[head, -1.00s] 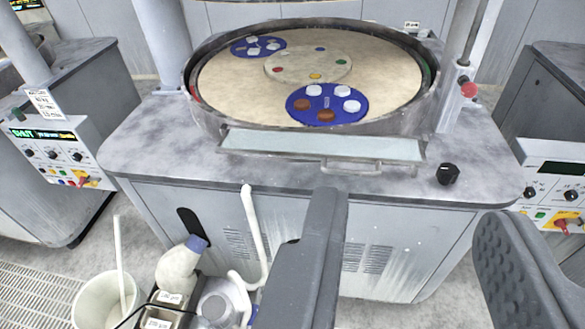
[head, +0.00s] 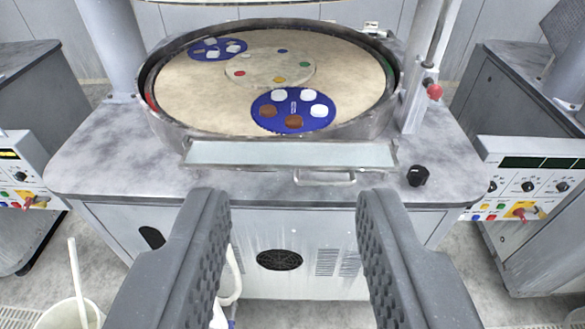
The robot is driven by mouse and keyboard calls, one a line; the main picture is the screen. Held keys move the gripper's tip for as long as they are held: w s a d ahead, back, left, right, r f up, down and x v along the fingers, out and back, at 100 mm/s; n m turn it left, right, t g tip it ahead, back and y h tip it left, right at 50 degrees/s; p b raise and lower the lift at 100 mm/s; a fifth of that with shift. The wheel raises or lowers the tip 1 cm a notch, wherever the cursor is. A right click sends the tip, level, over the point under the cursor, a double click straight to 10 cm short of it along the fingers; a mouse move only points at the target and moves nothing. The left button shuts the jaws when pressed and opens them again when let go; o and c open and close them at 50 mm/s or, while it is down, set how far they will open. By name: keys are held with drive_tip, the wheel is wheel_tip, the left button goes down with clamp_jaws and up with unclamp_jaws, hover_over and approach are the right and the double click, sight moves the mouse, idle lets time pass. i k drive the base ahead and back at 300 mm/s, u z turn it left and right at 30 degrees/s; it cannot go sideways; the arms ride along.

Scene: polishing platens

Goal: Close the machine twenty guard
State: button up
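The polishing machine in front of me has a round basin (head: 381,108) with a beige platen (head: 190,90) and blue carriers. Its guard (head: 290,154), a pale clear panel in a metal frame, lies folded out flat at the front of the basin. A metal handle (head: 325,178) sits at the guard's front edge, right of centre. My gripper (head: 285,200) is open and empty, with its two fingers wide apart in front of the cabinet, below and nearer than the handle. No machine number is readable.
A black knob (head: 417,176) stands on the worktop right of the guard. A post with a red knob (head: 434,91) rises at the basin's right. Control panels (head: 525,187) flank the machine. A white bucket (head: 68,314) stands on the floor at lower left.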

sight(352, 170)
drive_tip(key=i, duration=0.85)
drive_tip(key=u, duration=0.15)
drive_tip(key=k, duration=1.4)
drive_tip(key=z, duration=0.2)
drive_tip(key=i, duration=1)
